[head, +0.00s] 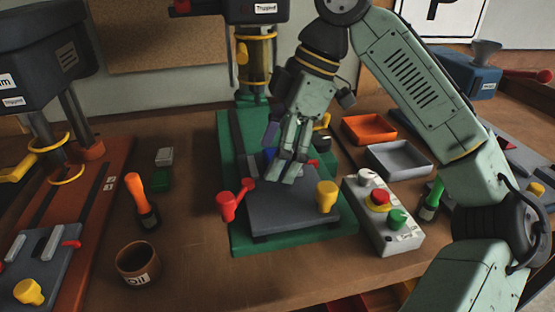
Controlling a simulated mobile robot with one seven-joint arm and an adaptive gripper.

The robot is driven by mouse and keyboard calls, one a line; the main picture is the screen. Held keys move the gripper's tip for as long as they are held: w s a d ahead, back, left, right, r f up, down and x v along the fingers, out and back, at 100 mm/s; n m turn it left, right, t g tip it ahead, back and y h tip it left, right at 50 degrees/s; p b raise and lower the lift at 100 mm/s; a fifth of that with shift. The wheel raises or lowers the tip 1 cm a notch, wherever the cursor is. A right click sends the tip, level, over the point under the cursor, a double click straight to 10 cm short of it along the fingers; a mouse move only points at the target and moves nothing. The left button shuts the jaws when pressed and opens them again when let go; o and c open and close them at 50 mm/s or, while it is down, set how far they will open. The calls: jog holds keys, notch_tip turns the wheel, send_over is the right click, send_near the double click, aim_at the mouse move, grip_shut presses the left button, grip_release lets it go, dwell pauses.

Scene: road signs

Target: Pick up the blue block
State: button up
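A small patch of blue (270,154) shows just left of and behind my fingers, above the grey plate (295,214) of the green-based machine. It may be the blue block, but most of it is hidden by my gripper. My gripper (283,172) points down over the back part of the plate. Its fingers look close together, and I cannot tell whether they hold anything or touch the blue part.
A red handle (232,198) and a yellow knob (326,196) stand at the plate's sides. An orange tray (369,129), a grey tray (399,159) and a button box (382,213) lie to the right. A brown cup (138,262) and an orange-handled tool (137,187) are left.

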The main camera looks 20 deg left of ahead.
jog(key=c, duration=1.3)
jog(key=shift+r, duration=0.2)
